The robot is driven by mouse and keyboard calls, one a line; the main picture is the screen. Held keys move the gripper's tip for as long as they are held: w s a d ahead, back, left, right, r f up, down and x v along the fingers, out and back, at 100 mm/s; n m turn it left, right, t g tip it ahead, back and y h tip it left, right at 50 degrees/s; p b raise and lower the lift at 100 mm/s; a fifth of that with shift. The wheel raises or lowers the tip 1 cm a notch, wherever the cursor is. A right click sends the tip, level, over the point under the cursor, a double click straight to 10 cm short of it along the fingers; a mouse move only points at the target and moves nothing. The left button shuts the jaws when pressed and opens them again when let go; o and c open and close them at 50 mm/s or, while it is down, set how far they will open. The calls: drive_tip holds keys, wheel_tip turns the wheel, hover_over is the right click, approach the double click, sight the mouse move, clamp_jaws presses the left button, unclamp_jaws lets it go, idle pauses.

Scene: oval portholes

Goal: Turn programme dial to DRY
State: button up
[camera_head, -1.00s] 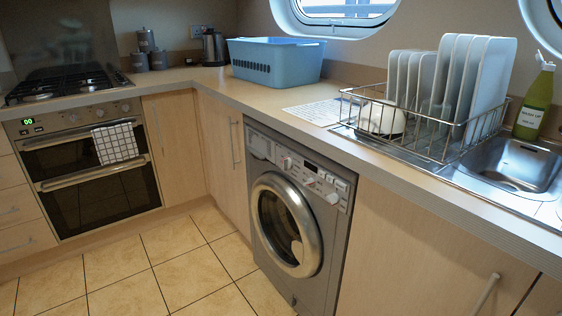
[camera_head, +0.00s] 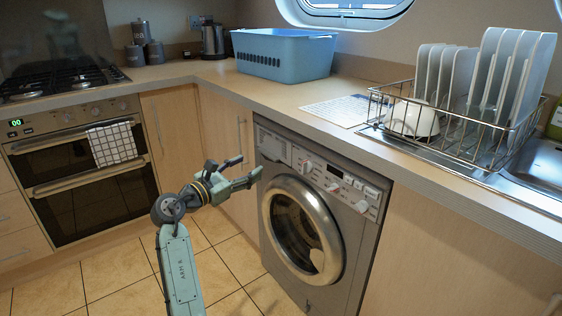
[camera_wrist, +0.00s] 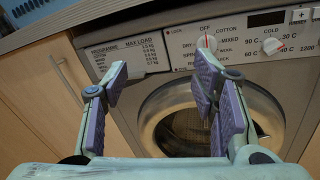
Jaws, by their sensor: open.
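The washing machine (camera_head: 318,225) is under the counter with its round door shut. Its programme dial (camera_wrist: 207,42) is a white knob with a red mark pointing up towards OFF. DRY is printed to the left of the dial, above SPIN. The dial also shows on the control panel in the head view (camera_head: 307,166). My gripper (camera_head: 249,168) is open and empty, in front of the panel's left part. In the wrist view my gripper (camera_wrist: 160,75) has its fingers spread, the right fingertip just below the dial. I cannot tell if it touches.
A second white knob (camera_wrist: 272,46) with temperature marks sits to the right of the dial. The counter edge (camera_head: 345,145) overhangs the panel. A blue basket (camera_head: 285,58) and a dish rack (camera_head: 455,135) stand on the counter. The tiled floor before the machine is clear.

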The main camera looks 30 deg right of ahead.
sight(302, 163)
drive_tip(key=s+d+g, duration=0.1)
drive_tip(key=d, duration=0.4)
drive_tip(key=s+d+f+g, duration=0.1)
drive_tip(key=d, duration=0.5)
drive_tip(key=s+d+f+g, duration=0.1)
drive_tip(key=d+g, duration=0.1)
drive_tip(key=d, duration=0.3)
drive_tip(key=shift+d+f+h+p, duration=0.1)
drive_tip(key=shift+d+h+p, duration=0.2)
drive_tip(key=shift+d+p, duration=0.05)
drive_tip(key=shift+c, duration=0.6)
drive_tip(key=shift+a, duration=0.1)
drive_tip(key=c, duration=1.1)
